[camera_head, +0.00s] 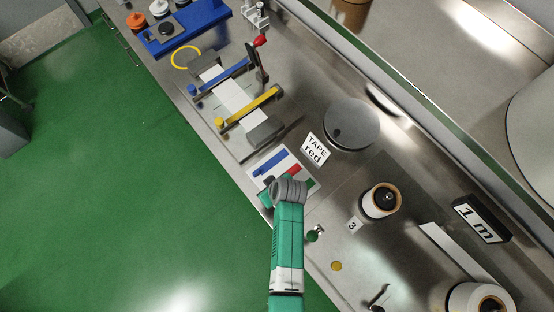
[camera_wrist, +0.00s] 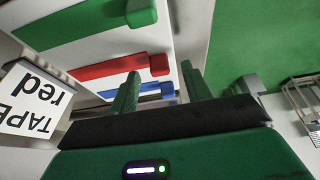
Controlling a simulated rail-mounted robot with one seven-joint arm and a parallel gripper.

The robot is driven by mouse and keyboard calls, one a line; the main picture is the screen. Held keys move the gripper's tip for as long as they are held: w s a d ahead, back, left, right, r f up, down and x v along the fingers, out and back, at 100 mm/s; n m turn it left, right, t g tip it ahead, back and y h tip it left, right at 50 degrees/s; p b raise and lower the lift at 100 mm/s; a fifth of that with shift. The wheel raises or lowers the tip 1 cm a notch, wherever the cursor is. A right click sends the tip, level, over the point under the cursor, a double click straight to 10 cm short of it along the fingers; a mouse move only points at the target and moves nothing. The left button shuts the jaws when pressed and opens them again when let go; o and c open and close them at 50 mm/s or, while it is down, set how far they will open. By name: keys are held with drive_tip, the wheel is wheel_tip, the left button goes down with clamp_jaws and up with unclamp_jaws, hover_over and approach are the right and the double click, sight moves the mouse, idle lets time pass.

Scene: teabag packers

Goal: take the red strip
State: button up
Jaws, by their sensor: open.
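The red strip (camera_wrist: 110,69) lies on a white board (camera_wrist: 185,42) between a green strip (camera_wrist: 90,35) and a blue strip (camera_wrist: 145,89). Its thicker end block (camera_wrist: 159,65) faces my gripper. My gripper (camera_wrist: 160,69) is open and empty, with the end block appearing between its two fingertips in the wrist view. I cannot tell how far the fingers are from it. In the head view, a bit of the red strip (camera_head: 292,170) shows beside the blue strip (camera_head: 272,163); my arm hides part of the board and the fingers.
A "TAPE red" sign (camera_head: 314,149) stands beside the board. A round grey disc (camera_head: 351,124), a tape roll (camera_head: 382,202) and a "1 m" sign (camera_head: 480,219) are to the right. A fixture with blue and yellow bars (camera_head: 248,107) stands behind. Green floor (camera_head: 120,200) lies left.

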drive_tip(key=shift+x, duration=0.8)
clamp_jaws()
drive_tip(key=shift+r, duration=0.1)
